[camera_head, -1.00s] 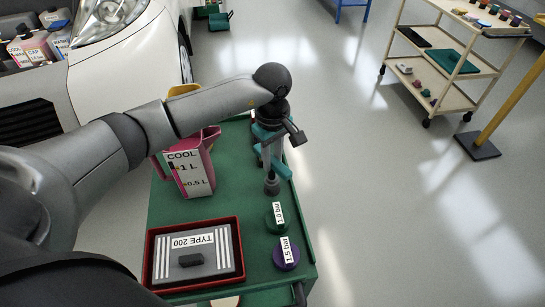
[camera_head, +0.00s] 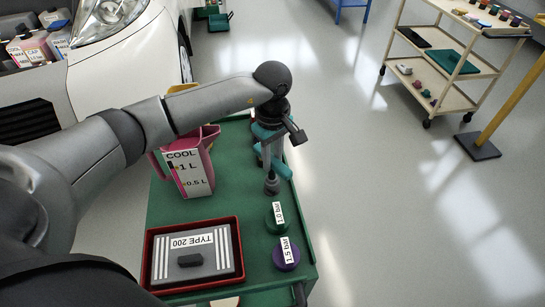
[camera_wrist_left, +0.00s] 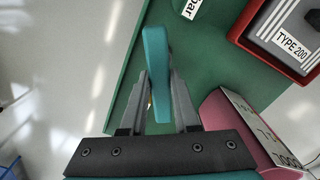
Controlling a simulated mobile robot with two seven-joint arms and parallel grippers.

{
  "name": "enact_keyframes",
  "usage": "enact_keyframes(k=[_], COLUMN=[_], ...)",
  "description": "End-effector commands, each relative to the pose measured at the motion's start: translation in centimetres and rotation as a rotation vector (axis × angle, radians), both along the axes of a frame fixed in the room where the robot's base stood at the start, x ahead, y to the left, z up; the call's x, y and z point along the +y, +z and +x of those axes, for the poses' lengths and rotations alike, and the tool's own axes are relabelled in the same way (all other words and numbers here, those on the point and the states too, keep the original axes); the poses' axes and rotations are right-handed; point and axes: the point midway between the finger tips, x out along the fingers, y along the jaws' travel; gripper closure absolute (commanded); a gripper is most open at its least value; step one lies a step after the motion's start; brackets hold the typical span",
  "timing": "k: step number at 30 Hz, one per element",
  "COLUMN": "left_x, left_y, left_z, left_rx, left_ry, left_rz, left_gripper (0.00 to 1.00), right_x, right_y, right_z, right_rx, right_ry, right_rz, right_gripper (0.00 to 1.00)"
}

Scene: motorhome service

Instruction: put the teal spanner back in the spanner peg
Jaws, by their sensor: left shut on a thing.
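My left gripper (camera_head: 268,152) points down over the far right part of the green trolley top. It is shut on the teal spanner (camera_wrist_left: 156,60), which sticks out beyond the fingers in the left wrist view. In the head view part of the teal spanner (camera_head: 281,167) shows to the right of the grey fingers. A grey upright piece with a round foot (camera_head: 271,185) shows just below the gripper; I cannot tell whether it is the spanner peg or whether the spanner touches it. My right gripper is not in view.
The green trolley top (camera_head: 235,205) carries a pink jug (camera_head: 190,170) left of the gripper, a red tray (camera_head: 151,262), a green 1.0 bar disc (camera_head: 276,224) and a purple 1.5 bar disc (camera_head: 286,262) in front.

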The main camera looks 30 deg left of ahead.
Motion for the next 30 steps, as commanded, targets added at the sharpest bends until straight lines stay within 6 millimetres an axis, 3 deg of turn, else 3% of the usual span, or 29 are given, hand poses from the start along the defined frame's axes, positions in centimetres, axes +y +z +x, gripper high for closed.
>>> enact_keyframes(k=[29,30], left_x=[0.0,0.0], left_y=[-2.5,-2.5], left_z=[0.1,0.1], left_rx=[-0.001,-0.002], left_ry=[0.001,0.001], left_rz=[0.001,0.000], left_gripper=[1.00,0.69], right_x=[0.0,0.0], right_y=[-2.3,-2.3], right_z=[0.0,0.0], right_rx=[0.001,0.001], right_ry=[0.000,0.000], right_rz=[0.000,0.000], right_gripper=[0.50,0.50])
